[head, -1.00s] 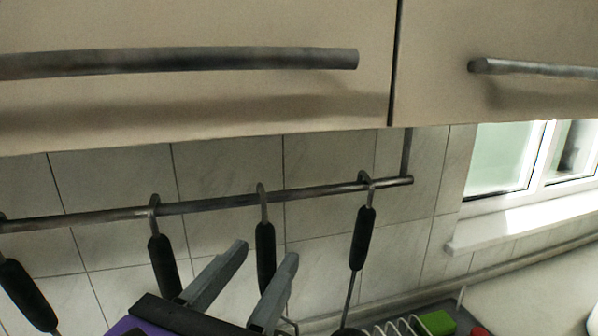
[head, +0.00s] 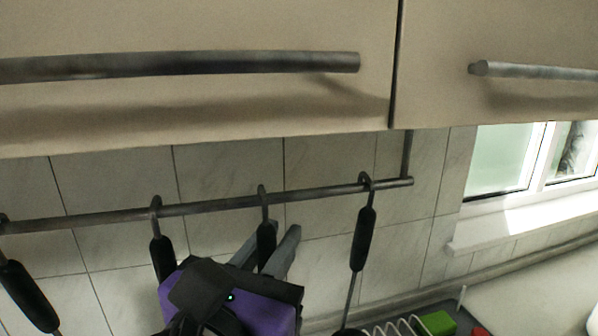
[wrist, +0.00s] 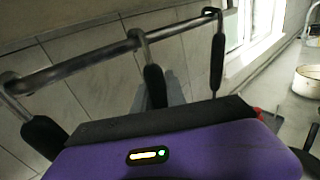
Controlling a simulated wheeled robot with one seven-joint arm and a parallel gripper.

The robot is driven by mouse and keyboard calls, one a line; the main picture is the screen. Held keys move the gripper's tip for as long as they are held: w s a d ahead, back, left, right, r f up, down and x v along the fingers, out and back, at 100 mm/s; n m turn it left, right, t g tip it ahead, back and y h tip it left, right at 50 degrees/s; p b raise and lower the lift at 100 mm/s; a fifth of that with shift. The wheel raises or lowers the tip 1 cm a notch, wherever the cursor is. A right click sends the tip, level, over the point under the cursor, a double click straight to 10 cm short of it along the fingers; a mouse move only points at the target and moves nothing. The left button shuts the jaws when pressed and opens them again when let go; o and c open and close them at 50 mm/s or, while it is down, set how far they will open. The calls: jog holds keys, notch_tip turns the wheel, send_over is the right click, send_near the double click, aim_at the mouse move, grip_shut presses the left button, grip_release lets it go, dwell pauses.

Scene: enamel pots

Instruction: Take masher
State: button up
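Several utensils with black handles hang by hooks from the rail; their lower ends are out of view or hidden, so I cannot tell which is the masher. My gripper (head: 269,238) is at the middle handle (head: 266,246), which also shows in the wrist view (wrist: 155,86). Its grey fingers stand on either side of this handle and look open; contact is not clear. My purple gripper body hides what hangs below. A left handle (head: 162,258) and a right handle (head: 363,238) hang apart from the fingers.
The metal rail (head: 215,206) runs along the tiled wall. Cabinet doors with a long bar handle (head: 180,66) are above. A wire rack (head: 395,327) with a green item (head: 437,323) stands at lower right. A window is at right.

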grip_shut()
jog(key=shift+r, duration=0.15)
jog(key=shift+r+p, duration=1.25)
jog(key=shift+r, duration=0.25)
jog(key=shift+s, duration=0.15)
